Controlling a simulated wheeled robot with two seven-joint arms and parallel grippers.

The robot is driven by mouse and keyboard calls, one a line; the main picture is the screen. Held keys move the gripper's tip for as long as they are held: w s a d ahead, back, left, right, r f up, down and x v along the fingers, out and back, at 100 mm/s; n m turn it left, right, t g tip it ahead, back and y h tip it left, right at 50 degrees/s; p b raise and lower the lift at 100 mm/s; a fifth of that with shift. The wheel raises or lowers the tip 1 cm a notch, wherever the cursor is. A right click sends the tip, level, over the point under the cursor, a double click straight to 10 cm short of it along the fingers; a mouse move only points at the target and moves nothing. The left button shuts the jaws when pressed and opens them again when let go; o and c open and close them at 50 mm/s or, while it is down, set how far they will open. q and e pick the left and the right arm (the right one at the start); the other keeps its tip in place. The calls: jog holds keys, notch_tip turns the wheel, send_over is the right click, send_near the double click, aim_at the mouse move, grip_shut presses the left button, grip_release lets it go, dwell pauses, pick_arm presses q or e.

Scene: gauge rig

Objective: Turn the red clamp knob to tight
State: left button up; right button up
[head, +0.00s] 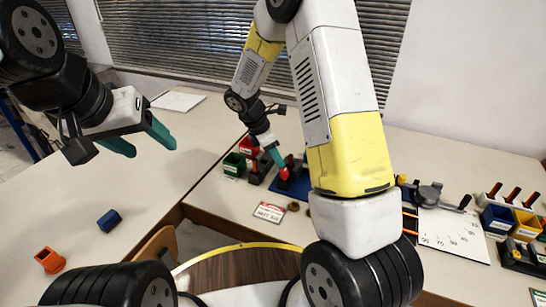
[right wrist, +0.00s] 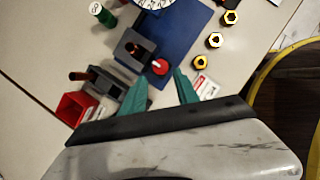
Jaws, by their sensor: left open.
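The red clamp knob (head: 284,174) sits on the blue base plate (head: 293,188) of the rig; in the right wrist view the round red knob (right wrist: 160,67) lies just beyond my fingertips, roughly midway between them. My right gripper (head: 279,160) reaches down over it; in the right wrist view its teal fingers (right wrist: 161,76) are spread apart with nothing held. I cannot tell whether a finger touches the knob. A dark block (right wrist: 134,49) with a brown handle stands beside the knob on the blue plate (right wrist: 185,30). My left gripper (head: 147,140) is open and empty above the left bench.
A white dial (right wrist: 155,3) and a green cylinder (right wrist: 102,14) are near the rig. Brass nuts (right wrist: 215,40) lie beside the plate. A red bin (right wrist: 78,108) and dark vice (right wrist: 103,85) stand close to the fingers. A blue block (head: 109,218) lies on the left bench.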

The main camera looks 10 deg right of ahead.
aim_at(284, 171)
jog(key=x, duration=0.7)
grip_shut()
